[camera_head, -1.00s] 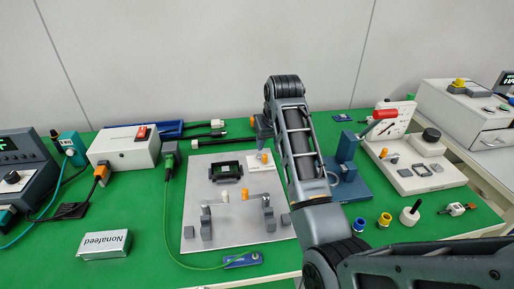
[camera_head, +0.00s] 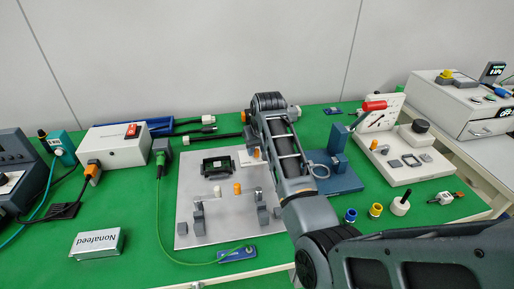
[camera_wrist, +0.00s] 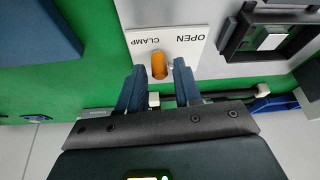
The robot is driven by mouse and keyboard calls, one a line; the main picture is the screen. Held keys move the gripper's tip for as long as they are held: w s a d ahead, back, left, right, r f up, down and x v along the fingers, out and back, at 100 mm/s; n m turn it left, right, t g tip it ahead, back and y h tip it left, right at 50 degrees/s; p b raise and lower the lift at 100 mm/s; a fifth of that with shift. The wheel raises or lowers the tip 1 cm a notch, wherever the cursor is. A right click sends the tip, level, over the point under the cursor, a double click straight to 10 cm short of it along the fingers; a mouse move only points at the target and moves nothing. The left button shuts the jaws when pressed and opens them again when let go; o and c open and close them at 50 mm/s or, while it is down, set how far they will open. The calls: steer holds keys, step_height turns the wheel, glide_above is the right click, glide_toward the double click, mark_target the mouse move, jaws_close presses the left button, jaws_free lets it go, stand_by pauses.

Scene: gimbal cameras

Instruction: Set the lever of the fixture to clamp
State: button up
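The fixture is a light grey plate (camera_head: 222,228) on the green bench. Its lever has an orange knob (camera_wrist: 159,65) beside a white label (camera_wrist: 166,42) reading OPEN and CLAMP. In the wrist view the knob lies between the tips of my gripper (camera_wrist: 158,76), nearer the CLAMP word than OPEN. The two blue fingers are spread, with gaps on both sides of the knob. In the head view the knob (camera_head: 256,153) shows just in front of my gripper, which my arm partly hides. I cannot tell the exact height of the fingertips over the plate.
A dark rectangular frame (camera_head: 217,166) and upright grey clamp posts stand on the plate. A blue fixture (camera_head: 339,172) stands just right of my arm. A white power box (camera_head: 116,149) and cables lie left and behind.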

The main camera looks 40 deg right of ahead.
jaws_close()
steer(key=shift+d+r+n+p, duration=0.2)
steer(key=shift+n+p, duration=0.2)
steer(key=shift+p, duration=0.25)
steer(key=shift+d+f+n+y+p, duration=0.2)
steer(key=shift+n+y+p, duration=0.25)
steer(key=shift+n, duration=0.35)
steer(key=shift+o, duration=1.1)
jaws_free()
steer(key=shift+r, duration=0.1)
steer(key=v, duration=0.7)
steer(key=shift+s+r, duration=0.25)
